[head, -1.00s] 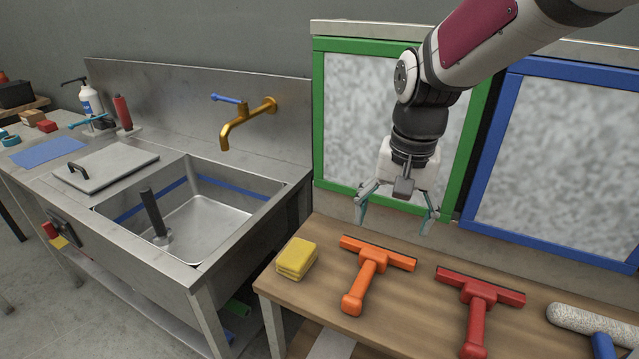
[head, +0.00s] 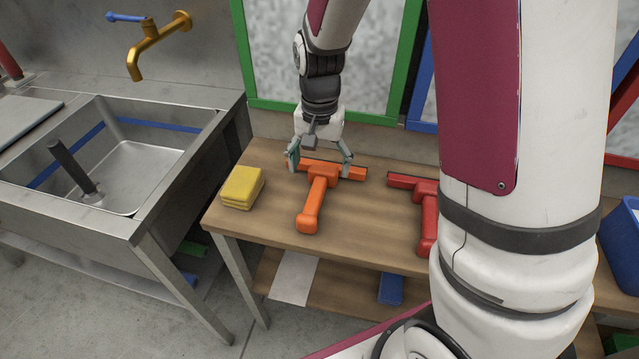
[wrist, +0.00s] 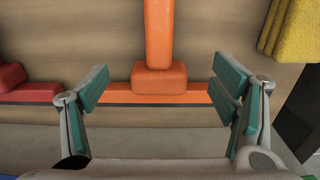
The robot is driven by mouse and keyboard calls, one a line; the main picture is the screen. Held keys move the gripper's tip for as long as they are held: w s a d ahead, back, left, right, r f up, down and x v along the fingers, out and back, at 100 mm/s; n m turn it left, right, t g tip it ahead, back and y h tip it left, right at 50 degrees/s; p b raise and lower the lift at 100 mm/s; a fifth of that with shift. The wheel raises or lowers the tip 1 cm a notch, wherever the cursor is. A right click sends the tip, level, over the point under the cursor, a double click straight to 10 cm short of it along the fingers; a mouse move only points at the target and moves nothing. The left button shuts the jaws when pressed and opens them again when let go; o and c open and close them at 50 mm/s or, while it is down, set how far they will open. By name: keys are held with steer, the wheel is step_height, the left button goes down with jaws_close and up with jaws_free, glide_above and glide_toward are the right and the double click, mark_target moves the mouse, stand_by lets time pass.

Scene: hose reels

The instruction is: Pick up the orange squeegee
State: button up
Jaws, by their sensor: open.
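The orange squeegee (head: 317,196) lies on the wooden table, its head towards the back and its handle towards the front. In the wrist view its orange handle (wrist: 159,38) runs up the middle, with the head's crossbar below it. My gripper (head: 319,162) is open and empty, pointing down at the squeegee's head. In the wrist view the two green-padded fingers (wrist: 158,90) stand wide apart, one on each side of the block where handle meets head. Neither finger visibly grips it. I cannot tell the exact height above the table.
A yellow sponge stack (head: 242,187) lies left of the squeegee. A red squeegee (head: 428,205) lies to the right, partly hidden behind my arm. A green-framed panel (head: 250,50) stands behind the table (head: 270,226). A metal sink (head: 150,165) is at the left.

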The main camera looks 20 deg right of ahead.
mark_target(320, 180)
step_height(320, 180, down, 5)
steer(key=shift+f+b, duration=0.1)
steer(key=shift+b, duration=0.25)
steer(key=c, duration=1.6)
